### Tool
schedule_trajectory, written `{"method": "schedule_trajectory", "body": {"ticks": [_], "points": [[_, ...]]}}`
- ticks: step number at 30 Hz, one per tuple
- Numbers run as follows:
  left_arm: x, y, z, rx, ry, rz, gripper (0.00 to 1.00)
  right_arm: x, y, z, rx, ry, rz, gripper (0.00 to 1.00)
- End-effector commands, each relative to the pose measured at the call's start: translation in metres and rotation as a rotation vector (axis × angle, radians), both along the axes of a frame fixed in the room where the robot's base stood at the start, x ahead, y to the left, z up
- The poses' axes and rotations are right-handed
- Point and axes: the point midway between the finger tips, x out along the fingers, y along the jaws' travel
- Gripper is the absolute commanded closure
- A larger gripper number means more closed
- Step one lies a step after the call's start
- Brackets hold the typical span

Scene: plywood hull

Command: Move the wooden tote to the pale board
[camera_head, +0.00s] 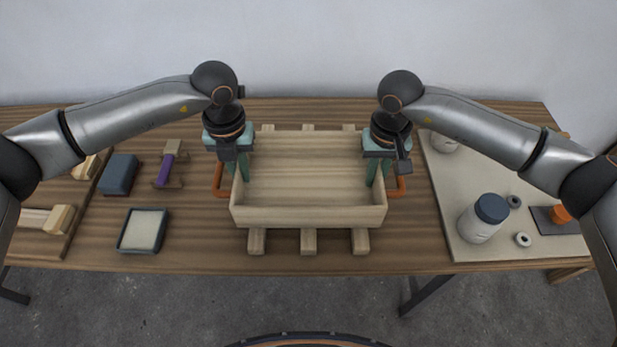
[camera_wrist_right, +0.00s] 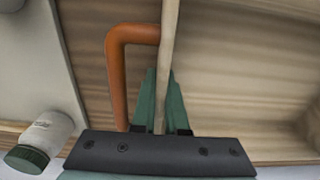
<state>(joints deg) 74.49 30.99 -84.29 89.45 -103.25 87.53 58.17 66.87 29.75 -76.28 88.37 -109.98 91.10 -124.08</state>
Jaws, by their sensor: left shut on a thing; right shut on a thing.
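The wooden tote (camera_head: 308,217) is an open, empty, light box with an orange handle on each short side. It sits level at the middle of the table, over several wooden slats (camera_head: 308,241); I cannot tell whether it touches them. My left gripper (camera_head: 239,172) is shut on its left wall beside the left handle (camera_head: 219,180). My right gripper (camera_head: 379,174) is shut on its right wall; in the right wrist view its green fingers (camera_wrist_right: 161,98) straddle the wall next to the orange handle (camera_wrist_right: 117,75). The pale board (camera_head: 440,185) lies to the right of the tote.
Left of the tote are a blue box (camera_head: 118,175), a purple-handled tool (camera_head: 165,168) and a dark tray (camera_head: 143,231).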

Motion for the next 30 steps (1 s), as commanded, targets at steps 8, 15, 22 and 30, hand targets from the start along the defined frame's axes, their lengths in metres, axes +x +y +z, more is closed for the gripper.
{"method": "schedule_trajectory", "body": {"ticks": [8,15,22,30], "points": [[0.000,0.000,0.000,0.000,-0.001,0.000,1.00,0.000,0.000,0.001,0.000,-0.001,0.000,1.00],[0.001,0.000,0.002,-0.001,-0.002,0.000,1.00,0.001,0.000,0.002,0.001,-0.002,0.000,1.00],[0.001,0.000,0.014,-0.001,-0.002,0.000,1.00,0.001,0.000,0.014,0.001,-0.002,0.000,1.00],[0.001,0.000,0.039,0.000,-0.002,0.000,1.00,0.001,0.000,0.039,0.001,-0.002,0.000,1.00]]}}
